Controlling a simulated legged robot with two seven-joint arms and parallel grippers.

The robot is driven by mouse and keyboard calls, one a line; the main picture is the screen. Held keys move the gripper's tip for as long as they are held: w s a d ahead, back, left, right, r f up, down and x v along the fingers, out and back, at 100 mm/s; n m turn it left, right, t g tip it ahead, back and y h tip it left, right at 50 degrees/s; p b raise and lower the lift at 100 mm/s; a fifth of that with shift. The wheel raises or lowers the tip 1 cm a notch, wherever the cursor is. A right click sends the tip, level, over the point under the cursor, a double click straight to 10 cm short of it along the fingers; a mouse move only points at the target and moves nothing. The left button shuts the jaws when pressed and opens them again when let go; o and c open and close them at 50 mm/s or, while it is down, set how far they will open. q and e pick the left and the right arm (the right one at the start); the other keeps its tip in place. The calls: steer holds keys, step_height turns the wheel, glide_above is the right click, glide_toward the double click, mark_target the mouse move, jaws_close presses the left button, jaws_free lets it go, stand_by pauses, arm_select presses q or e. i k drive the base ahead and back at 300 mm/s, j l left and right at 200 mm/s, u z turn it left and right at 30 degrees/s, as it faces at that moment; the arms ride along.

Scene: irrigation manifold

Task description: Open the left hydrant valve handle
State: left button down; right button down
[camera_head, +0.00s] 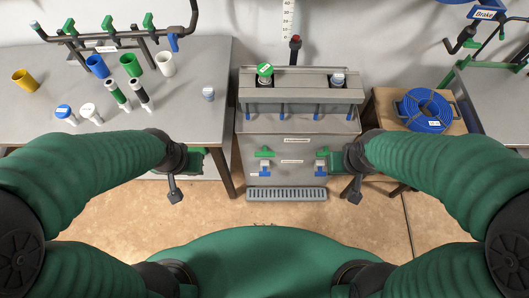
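A grey metal cabinet (292,141) stands in the middle, with two small valve fittings on its front. The left one has a green handle (265,152), lying roughly crosswise, above a blue part (265,170). The right one has a green handle (322,153) above another blue part (321,171). My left gripper (175,194) is left of the left fitting, well apart from it, near the table's front edge. My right gripper (354,195) is just right of the right fitting in the picture. Both look empty; their finger gaps are too small to judge.
A grey table (200,75) at left holds cups, caps, green-and-black tubes and a pipe manifold (110,38) with green valves. A blue hose coil (427,110) sits on a wooden stand (383,103) at right. A grey grate (286,193) lies below the cabinet.

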mark_target(264, 153)
steer(key=k+j, duration=0.2)
steer(key=j, duration=0.2)
steer(key=k+j, duration=0.2)
steer(key=j, duration=0.2)
steer(key=k+j, duration=0.2)
steer(key=j, duration=0.2)
steer(key=z, duration=0.05)
